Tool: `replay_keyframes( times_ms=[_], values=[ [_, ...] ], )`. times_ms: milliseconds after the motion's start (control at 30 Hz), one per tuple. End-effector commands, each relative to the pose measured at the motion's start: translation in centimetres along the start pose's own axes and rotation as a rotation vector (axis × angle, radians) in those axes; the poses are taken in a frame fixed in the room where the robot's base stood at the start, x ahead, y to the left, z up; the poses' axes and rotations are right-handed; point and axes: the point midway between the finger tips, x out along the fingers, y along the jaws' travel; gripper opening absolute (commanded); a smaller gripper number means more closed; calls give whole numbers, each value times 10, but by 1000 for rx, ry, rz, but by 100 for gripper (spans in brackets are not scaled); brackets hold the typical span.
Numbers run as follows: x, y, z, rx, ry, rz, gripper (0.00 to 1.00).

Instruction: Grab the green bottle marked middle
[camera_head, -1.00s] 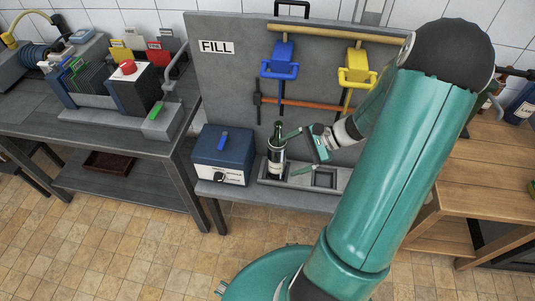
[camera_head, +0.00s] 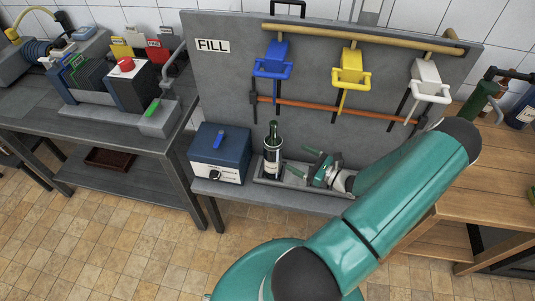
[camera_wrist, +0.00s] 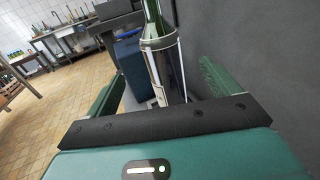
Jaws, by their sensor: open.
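A dark green bottle (camera_head: 272,152) stands upright in the grey tray (camera_head: 262,182) on the fill station's shelf. It has a pale label or sleeve around its body; no readable word shows on it. My gripper (camera_head: 299,162) is open and empty, to the right of the bottle, with its fingers pointing toward it. In the wrist view the bottle (camera_wrist: 160,55) stands ahead, between the two green fingers in the picture. A gap to the bottle shows in the head view. The bottle's base is hidden in the wrist view.
A blue box (camera_head: 220,153) stands close to the left of the bottle. The grey back panel (camera_head: 225,90) marked FILL rises behind, with blue (camera_head: 272,60), yellow (camera_head: 350,68) and white (camera_head: 428,80) taps above. A wooden table (camera_head: 480,150) stands at right.

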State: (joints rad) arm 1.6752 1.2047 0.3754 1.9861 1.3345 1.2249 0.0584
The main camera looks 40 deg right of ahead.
Motion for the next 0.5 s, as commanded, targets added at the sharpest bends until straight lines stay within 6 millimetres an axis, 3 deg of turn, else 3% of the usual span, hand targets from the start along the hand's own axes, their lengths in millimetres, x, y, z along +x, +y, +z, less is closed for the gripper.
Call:
replay_keyframes(
  times_ms=[133, 500],
  values=[
    [14, -1, 0, 0, -4, -4, 88],
    [77, -1, 0, 0, -2, -5, 88]
  ],
)
